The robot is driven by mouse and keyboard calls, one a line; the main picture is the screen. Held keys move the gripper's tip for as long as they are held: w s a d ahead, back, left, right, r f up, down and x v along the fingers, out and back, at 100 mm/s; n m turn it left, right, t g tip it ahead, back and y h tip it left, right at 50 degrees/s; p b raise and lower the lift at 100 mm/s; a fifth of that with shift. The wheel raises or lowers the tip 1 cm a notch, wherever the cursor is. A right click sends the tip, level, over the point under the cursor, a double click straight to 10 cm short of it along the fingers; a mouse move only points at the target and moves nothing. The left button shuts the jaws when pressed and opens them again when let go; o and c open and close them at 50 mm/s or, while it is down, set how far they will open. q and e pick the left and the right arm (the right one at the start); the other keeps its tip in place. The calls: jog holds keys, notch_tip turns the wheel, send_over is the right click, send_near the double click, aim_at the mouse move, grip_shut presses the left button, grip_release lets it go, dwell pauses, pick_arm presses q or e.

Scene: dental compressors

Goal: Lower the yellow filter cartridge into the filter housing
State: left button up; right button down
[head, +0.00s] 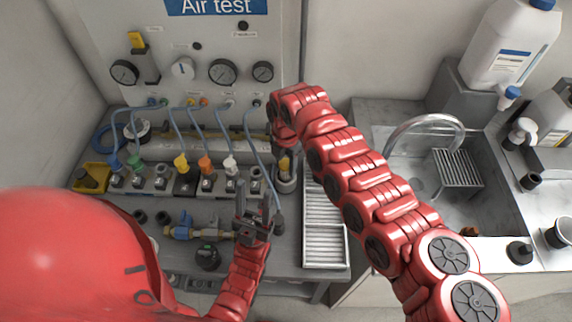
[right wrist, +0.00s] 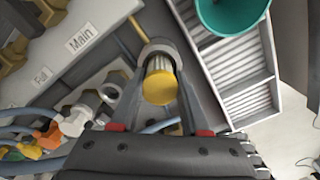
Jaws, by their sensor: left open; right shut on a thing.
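The yellow filter cartridge (right wrist: 160,88) shows its round yellow end and pale pleated side in the right wrist view. My right gripper (right wrist: 160,72) is shut on it. In the head view a small part of the cartridge (head: 284,165) shows below my right gripper (head: 286,150). The grey filter housing (head: 287,184) is directly under it at the bench's right end; its rim (right wrist: 152,47) shows behind the cartridge in the right wrist view. I cannot tell how far the cartridge is inside. My left gripper (head: 253,218) is open, low and left of the housing, close to a hose end.
A row of valve fittings (head: 183,180) with blue hoses lies left of the housing. A white slatted tray (head: 324,230) is right of it. A gauge panel (head: 200,45) stands behind. A teal cup-like thing (right wrist: 232,14) shows in the right wrist view. A sink (head: 440,180) is farther right.

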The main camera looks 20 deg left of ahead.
jog(key=shift+f, duration=0.1)
jog(key=shift+f+b, duration=0.6)
jog(key=shift+b, duration=0.05)
jog(key=shift+c, duration=1.6)
grip_release()
notch_tip(320, 180, up, 17)
jog(key=p, duration=0.3)
jog(key=shift+r+p, duration=0.2)
jog(key=shift+p, duration=0.1)
